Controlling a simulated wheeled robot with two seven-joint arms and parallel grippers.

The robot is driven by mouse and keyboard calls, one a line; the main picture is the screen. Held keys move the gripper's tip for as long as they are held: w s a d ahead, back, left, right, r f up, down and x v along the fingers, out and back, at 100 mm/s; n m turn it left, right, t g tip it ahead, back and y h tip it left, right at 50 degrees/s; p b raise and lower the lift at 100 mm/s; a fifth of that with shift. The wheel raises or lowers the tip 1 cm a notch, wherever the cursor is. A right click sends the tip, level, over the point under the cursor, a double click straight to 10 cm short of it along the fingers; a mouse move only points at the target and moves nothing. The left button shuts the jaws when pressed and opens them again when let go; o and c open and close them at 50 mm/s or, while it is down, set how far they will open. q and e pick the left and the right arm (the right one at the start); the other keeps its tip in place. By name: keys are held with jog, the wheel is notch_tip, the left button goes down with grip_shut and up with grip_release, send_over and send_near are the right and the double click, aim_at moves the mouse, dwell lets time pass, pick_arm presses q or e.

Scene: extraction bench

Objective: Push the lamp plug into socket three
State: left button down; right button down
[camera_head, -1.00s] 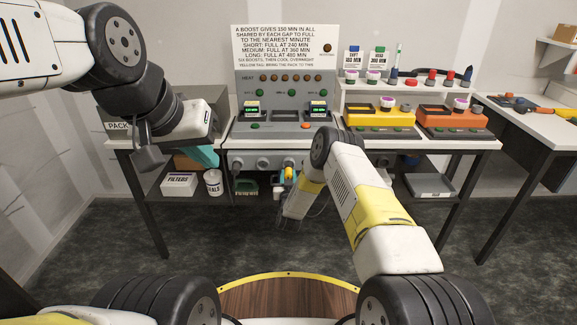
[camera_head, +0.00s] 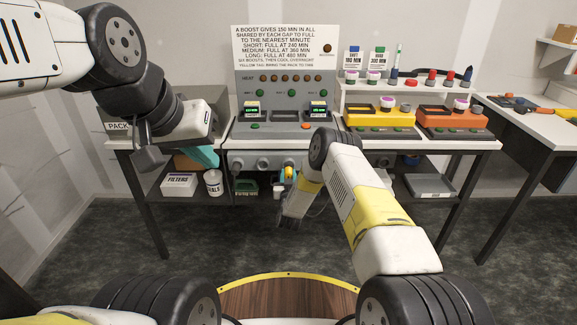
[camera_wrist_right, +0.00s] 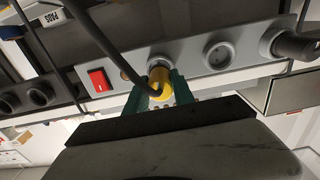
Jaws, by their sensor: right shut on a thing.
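The yellow lamp plug (camera_wrist_right: 158,84) is between the green fingers of my right gripper (camera_wrist_right: 157,92), which is shut on it. Its black cord curves away from it. The plug's front end is at a round socket (camera_wrist_right: 160,61) in the grey socket strip (camera_wrist_right: 190,58); I cannot tell how deep it sits. No socket number is readable. In the head view the yellow plug (camera_head: 289,173) shows small below the strip (camera_head: 262,162). My left gripper (camera_head: 204,156) hangs at the left bench; whether it is open is not clear.
A red switch (camera_wrist_right: 98,80) and an empty socket (camera_wrist_right: 218,53) flank the plug. A black plug (camera_wrist_right: 294,46) sits in the strip's far right. A bench stands above the strip. A filters box (camera_head: 179,184) and a white tub (camera_head: 213,183) are on the lower shelf.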

aim_at(289, 176)
jog(key=shift+w, duration=1.05)
jog(key=c, duration=1)
grip_release()
jog(key=s, duration=0.7)
jog(key=shift+s, duration=0.4)
